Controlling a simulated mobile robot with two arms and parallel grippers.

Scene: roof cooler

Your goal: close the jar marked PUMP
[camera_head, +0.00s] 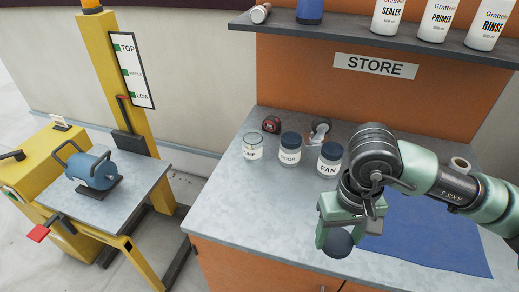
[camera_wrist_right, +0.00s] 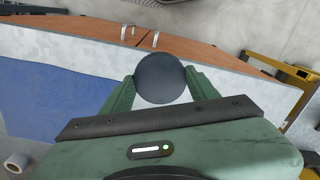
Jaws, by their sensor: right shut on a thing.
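The jar marked PUMP (camera_head: 252,147) stands upright on the grey counter, at the left end of a row of jars. It is clear glass with a white label, whose lettering is small, and no lid shows on it. My right gripper (camera_head: 340,238) is shut on a dark round lid (camera_head: 338,244), which also shows between the fingers in the right wrist view (camera_wrist_right: 160,78). The gripper is to the right of the PUMP jar and nearer the counter's front edge, apart from it. My left gripper is not in view.
Two dark-lidded jars, one probably reading DOOR (camera_head: 290,149) and one FAN (camera_head: 329,162), stand between the PUMP jar and my right arm. A red tape measure (camera_head: 271,124) lies behind. A blue mat (camera_head: 430,238) covers the right. The counter's front left (camera_head: 235,205) is clear.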

